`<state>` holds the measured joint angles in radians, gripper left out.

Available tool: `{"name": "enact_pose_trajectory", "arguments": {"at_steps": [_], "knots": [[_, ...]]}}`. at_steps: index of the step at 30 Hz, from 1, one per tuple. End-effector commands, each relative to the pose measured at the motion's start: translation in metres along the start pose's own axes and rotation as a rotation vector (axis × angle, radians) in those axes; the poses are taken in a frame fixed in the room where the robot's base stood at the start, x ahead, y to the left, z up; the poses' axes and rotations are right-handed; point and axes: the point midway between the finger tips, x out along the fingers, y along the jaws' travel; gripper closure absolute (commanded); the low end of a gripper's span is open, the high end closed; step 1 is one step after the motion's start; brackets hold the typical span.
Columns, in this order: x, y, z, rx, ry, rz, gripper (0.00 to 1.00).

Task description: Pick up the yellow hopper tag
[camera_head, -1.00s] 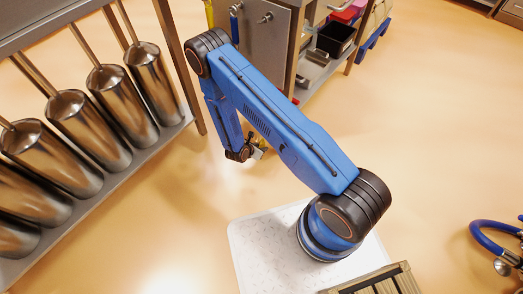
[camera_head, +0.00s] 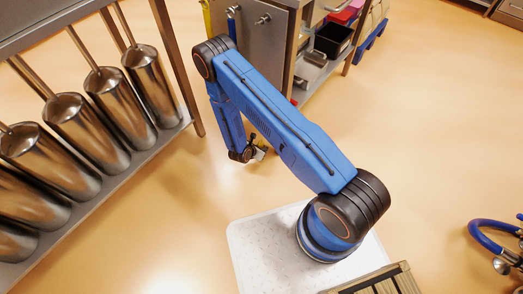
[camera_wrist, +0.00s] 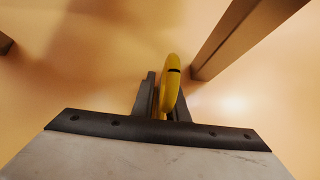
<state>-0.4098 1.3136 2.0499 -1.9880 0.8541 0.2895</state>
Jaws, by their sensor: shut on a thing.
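The yellow hopper tag (camera_wrist: 171,84) stands between my gripper's fingers in the wrist view. It is a narrow, rounded yellow piece with a small dark slot near its top. My gripper (camera_wrist: 163,105) is shut on it, with a dark finger on each side. The tag's lower part is hidden by the fingers and the gripper body. In the head view my gripper (camera_head: 260,152) hangs in front of the steel cabinet, partly hidden by my blue arm, and the tag cannot be made out clearly there.
A rack (camera_head: 118,178) with several steel cylinders stands at left. A steel panel (camera_head: 262,45) with hooks is behind my arm, with a blue item (camera_head: 232,26) and a yellow item (camera_head: 206,14) hanging there. A brown post (camera_wrist: 225,45) rises close at right in the wrist view.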

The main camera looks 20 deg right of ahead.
Motion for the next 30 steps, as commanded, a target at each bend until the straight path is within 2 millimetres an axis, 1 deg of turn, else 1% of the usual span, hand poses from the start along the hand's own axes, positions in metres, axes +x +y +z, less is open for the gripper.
{"name": "enact_pose_trajectory", "arguments": {"at_steps": [5, 18, 24, 30], "knots": [[-0.009, 0.001, 0.010, 0.001, 0.000, 0.001, 1.00], [-0.056, 0.001, 0.057, 0.001, -0.001, 0.001, 1.00], [-0.067, 0.000, 0.068, 0.001, -0.002, 0.000, 1.00], [-0.070, 0.000, 0.070, -0.001, -0.001, -0.001, 1.00]]}}
